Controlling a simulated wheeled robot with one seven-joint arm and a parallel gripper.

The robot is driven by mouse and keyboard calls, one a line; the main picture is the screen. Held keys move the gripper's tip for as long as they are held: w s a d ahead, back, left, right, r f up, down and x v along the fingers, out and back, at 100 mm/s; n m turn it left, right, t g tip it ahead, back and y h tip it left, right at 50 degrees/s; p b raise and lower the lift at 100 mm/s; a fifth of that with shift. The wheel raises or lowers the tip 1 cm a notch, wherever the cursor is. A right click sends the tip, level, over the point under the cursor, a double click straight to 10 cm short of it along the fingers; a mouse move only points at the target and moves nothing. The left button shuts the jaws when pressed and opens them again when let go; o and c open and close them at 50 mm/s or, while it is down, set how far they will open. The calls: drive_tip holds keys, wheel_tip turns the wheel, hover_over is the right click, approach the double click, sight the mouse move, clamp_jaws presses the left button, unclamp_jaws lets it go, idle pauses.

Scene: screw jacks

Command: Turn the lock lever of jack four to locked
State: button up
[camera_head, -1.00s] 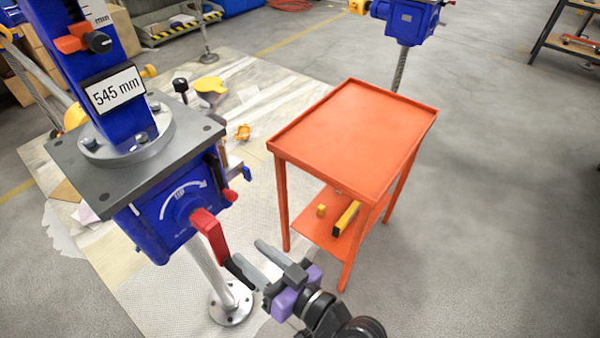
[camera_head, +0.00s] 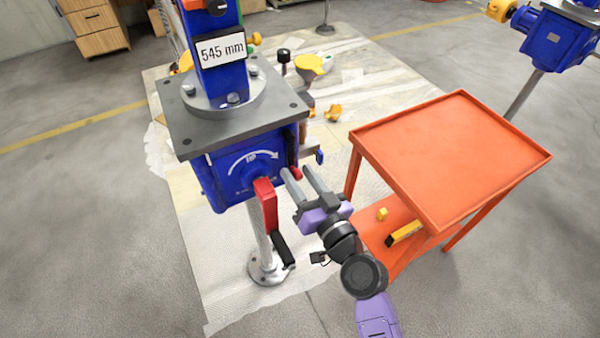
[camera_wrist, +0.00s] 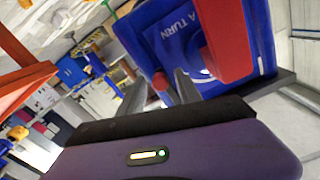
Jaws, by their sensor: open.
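A blue screw jack (camera_head: 232,178) with a grey top plate and a "545 mm" sign stands left of centre in the head view; I read no jack number. A red crank arm (camera_head: 265,203) with a black grip hangs down at its front. A small red lever or knob (camera_head: 296,174) sticks out at its right side; it also shows in the wrist view (camera_wrist: 160,83). I cannot tell whether this is the lock lever. My gripper (camera_head: 298,170) is open, its fingertips either side of the red knob in both views. Contact is not clear. In the wrist view the crank arm (camera_wrist: 226,40) is close right.
An orange table (camera_head: 450,155) stands right of my arm, with yellow items on its lower shelf. Another blue jack (camera_head: 560,40) is at the upper right. Yellow parts (camera_head: 312,66) and a black-knobbed post (camera_head: 284,58) are behind the near jack. Floor at left is clear.

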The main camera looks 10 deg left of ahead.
drive_tip(key=shift+w+a, duration=0.1)
drive_tip(key=shift+a, duration=0.05)
clamp_jaws()
idle(1.4)
